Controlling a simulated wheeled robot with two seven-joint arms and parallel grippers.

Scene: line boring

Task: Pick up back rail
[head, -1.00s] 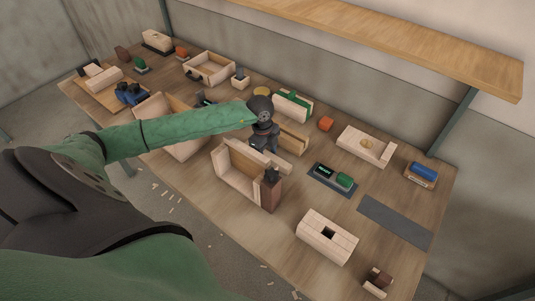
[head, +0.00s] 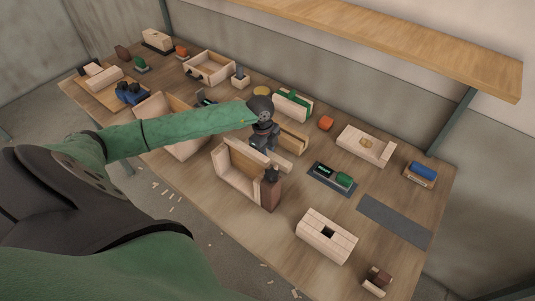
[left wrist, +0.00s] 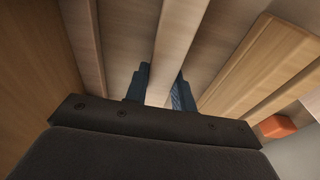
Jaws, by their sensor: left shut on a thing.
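My left gripper (head: 262,148) is over the middle of the bench, at the back edge of an open light-wood frame (head: 236,180). In the left wrist view its two dark fingers (left wrist: 163,88) are shut on a narrow pale wooden strip, the back rail (left wrist: 180,45), one finger on each side. The strip runs away from the camera between other boards. In the head view the gripper and forearm hide part of the strip. I cannot tell how far it is clear of the bench. My right gripper is not in view.
A brown block (head: 271,193) with a dark top stands at the frame's right end. A wooden piece (head: 293,140) lies just behind the gripper. A dark tray (head: 331,180) and a slotted wooden block (head: 327,236) are to the right. A shelf (head: 400,45) overhangs the back.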

